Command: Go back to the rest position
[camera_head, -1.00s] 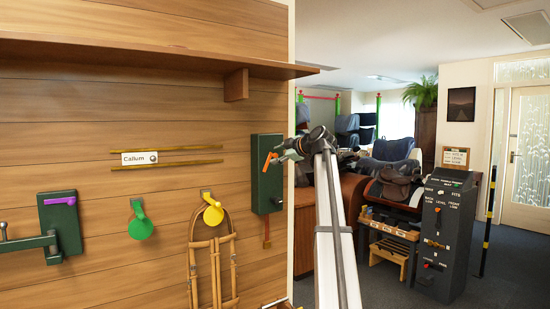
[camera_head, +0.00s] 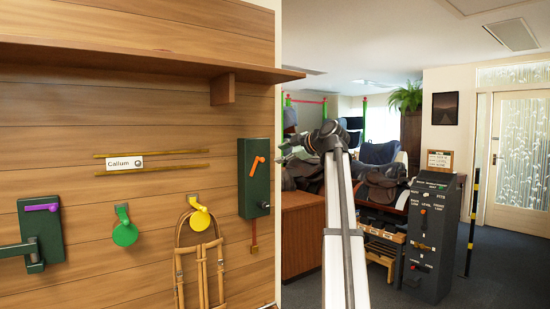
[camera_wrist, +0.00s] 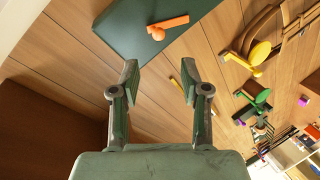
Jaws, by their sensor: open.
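My gripper (camera_wrist: 160,82) is open and empty in the wrist view, its two fingers apart with the wooden wall behind them. In the head view my arm rises at the centre and my gripper (camera_head: 290,146) is at its upper end, pointing left, to the right of the green box (camera_head: 254,180) with the orange lever (camera_head: 257,165). No contact with the box shows. The green box (camera_wrist: 135,32) and orange lever (camera_wrist: 168,26) lie beyond the fingertips in the wrist view.
A green hook (camera_head: 125,233) and a yellow hook (camera_head: 200,219) with a bridle (camera_head: 180,265) are on the wall. A shelf (camera_head: 120,58) juts out above. A dark control box (camera_head: 430,235) stands at the right, near saddles (camera_head: 380,185). Floor by the door is free.

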